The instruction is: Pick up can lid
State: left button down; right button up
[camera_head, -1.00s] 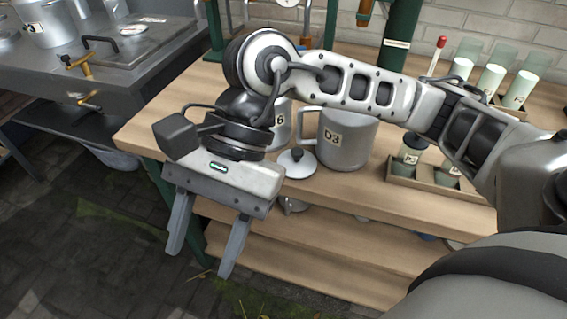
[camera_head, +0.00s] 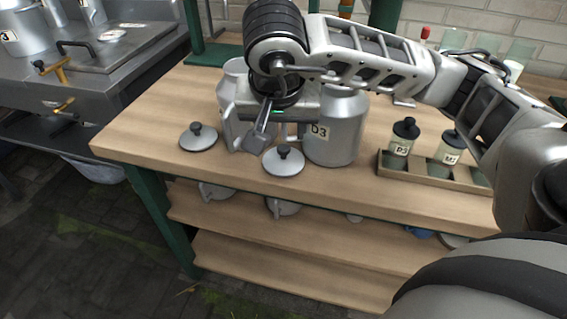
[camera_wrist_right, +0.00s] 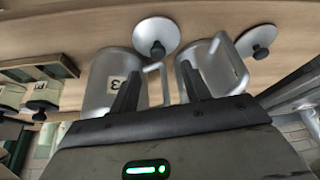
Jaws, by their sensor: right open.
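Two round grey can lids with black knobs lie flat on the wooden bench: one at the left (camera_head: 198,138), one nearer the middle (camera_head: 284,161). The wrist view shows them as a nearer lid (camera_wrist_right: 157,32) and a lid at the right (camera_wrist_right: 257,37). My right gripper (camera_head: 288,112) is over the bench just behind the middle lid, in front of the metal cans. My left gripper is out of view.
A wooden rack (camera_head: 430,174) with dark-capped jars stands on the bench at the right. Lower shelves (camera_head: 260,262) hold several vessels. A metal counter (camera_head: 105,70) is at the left. Bare bench lies left of the left lid.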

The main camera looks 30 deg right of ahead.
aim_at(283, 147)
jog(key=shift+x, duration=3.05)
jog(key=shift+s, duration=0.2)
grip_shut()
